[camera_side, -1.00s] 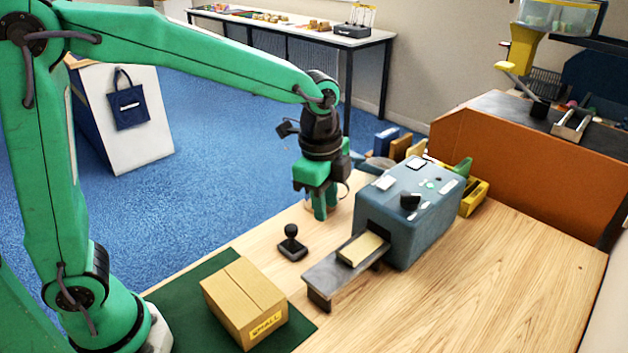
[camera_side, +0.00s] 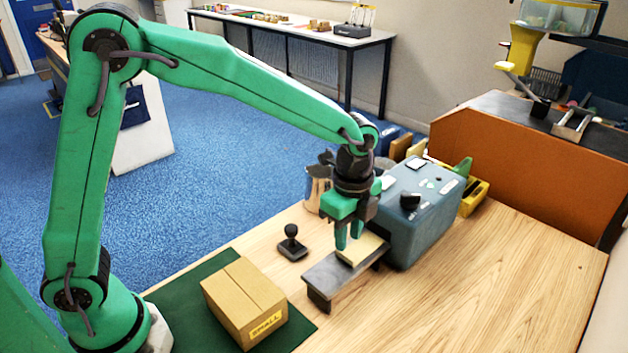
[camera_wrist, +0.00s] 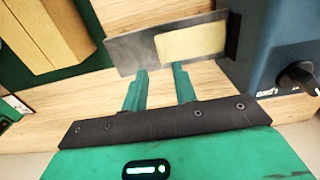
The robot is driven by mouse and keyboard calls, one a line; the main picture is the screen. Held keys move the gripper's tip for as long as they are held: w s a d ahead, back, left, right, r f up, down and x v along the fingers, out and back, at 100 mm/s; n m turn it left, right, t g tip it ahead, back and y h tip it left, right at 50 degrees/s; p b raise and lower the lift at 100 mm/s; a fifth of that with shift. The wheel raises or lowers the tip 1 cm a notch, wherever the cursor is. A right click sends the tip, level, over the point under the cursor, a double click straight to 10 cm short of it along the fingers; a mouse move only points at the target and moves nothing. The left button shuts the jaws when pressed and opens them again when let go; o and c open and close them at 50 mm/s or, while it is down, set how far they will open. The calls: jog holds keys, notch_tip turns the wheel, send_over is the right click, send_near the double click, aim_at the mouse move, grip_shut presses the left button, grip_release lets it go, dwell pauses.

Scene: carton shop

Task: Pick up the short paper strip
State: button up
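The short paper strip (camera_side: 362,247) is a pale tan piece lying on the dark metal outfeed plate (camera_side: 324,279) of the blue-grey machine (camera_side: 420,215). In the wrist view the strip (camera_wrist: 192,43) lies just beyond my fingertips, on the plate (camera_wrist: 130,50). My gripper (camera_side: 349,244) points down beside the plate and strip. Its two green fingers are apart with nothing between them; they also show in the wrist view (camera_wrist: 160,70). In the side view the gripper partly hides the far end of the strip.
A carton labelled SMALL (camera_side: 245,302) sits on a green mat (camera_side: 185,300) at the front left. A black stamp (camera_side: 292,243) stands left of the plate. A metal jug (camera_side: 318,187) stands behind my gripper. The wooden table (camera_side: 480,290) is clear at the right.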

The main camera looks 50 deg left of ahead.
aim_at(346, 264)
jog(key=shift+f, duration=2.65)
grip_shut()
